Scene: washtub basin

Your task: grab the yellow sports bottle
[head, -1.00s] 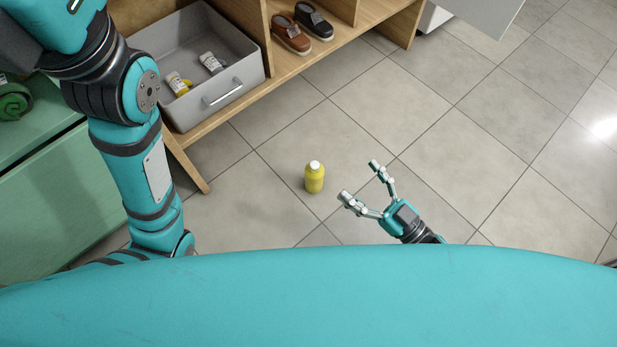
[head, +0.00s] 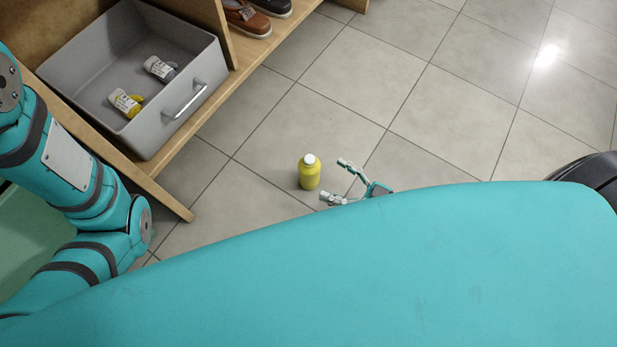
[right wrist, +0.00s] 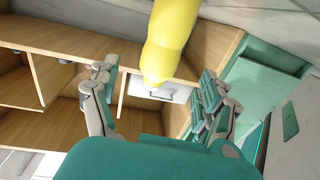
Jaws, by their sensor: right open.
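The yellow sports bottle (head: 309,174) with a white cap stands upright on the tiled floor in the head view. My right gripper (head: 336,180) is just to the right of it, with its fingers spread and nothing between them. In the right wrist view the yellow bottle (right wrist: 168,40) shows at the top middle, ahead of and between the two spread fingers of my right gripper (right wrist: 155,92). My body hides most of the right arm in the head view. My left arm shows at the left, but its gripper is out of view.
A wooden shelf unit (head: 190,150) stands at the upper left. It holds a grey drawer bin (head: 205,65) with two small bottles inside, and shoes (head: 247,18) beside it. A green cabinet (head: 30,235) is at the far left. The floor around the bottle is clear.

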